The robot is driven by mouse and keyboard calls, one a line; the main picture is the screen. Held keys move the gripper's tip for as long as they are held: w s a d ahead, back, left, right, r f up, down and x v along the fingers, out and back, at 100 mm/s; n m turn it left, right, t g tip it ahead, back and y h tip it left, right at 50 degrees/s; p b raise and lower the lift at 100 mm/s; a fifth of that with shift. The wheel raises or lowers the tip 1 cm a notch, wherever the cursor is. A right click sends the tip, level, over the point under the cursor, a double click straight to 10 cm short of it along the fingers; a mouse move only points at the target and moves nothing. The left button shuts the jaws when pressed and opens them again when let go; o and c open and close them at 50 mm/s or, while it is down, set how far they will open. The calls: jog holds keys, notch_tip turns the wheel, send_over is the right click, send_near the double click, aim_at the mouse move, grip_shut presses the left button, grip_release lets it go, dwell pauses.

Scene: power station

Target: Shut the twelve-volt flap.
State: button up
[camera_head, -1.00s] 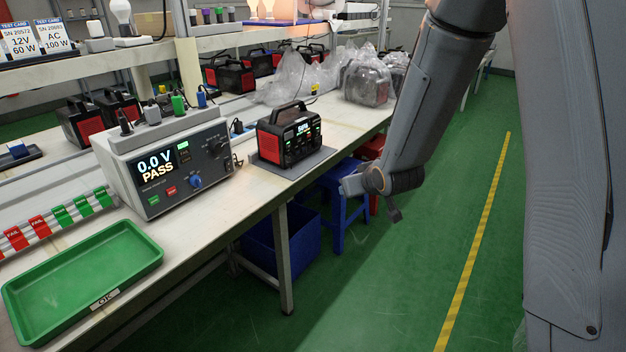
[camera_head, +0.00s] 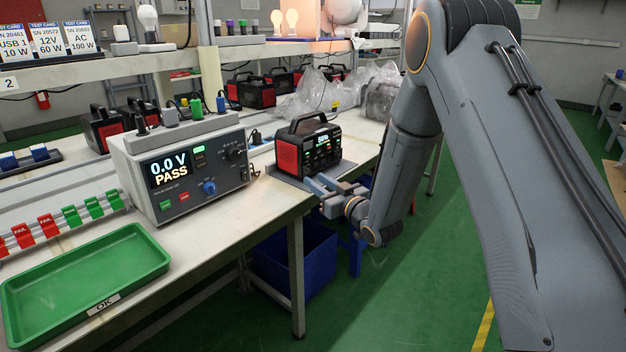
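The power station (camera_head: 305,149) is a black and red box with a top handle and a lit display. It stands on a grey mat (camera_head: 290,180) near the bench's front edge. Its front panel, with several sockets, faces right toward my arm. The twelve-volt flap is too small to make out, so I cannot tell whether it is open. My gripper (camera_head: 318,186) is low in front of that panel, close to its lower edge. I cannot tell whether it touches the box. Its fingers are seen from the side, and the gap between them is not clear.
A tester (camera_head: 185,170) reading 0.0 V PASS stands left of the power station. A green OK tray (camera_head: 85,275) lies at the front left. Plastic-wrapped units (camera_head: 380,100) sit behind to the right. A blue bin (camera_head: 295,262) is under the bench. The aisle is open floor.

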aim_at(305, 174)
jog(key=shift+x, duration=1.45)
grip_shut()
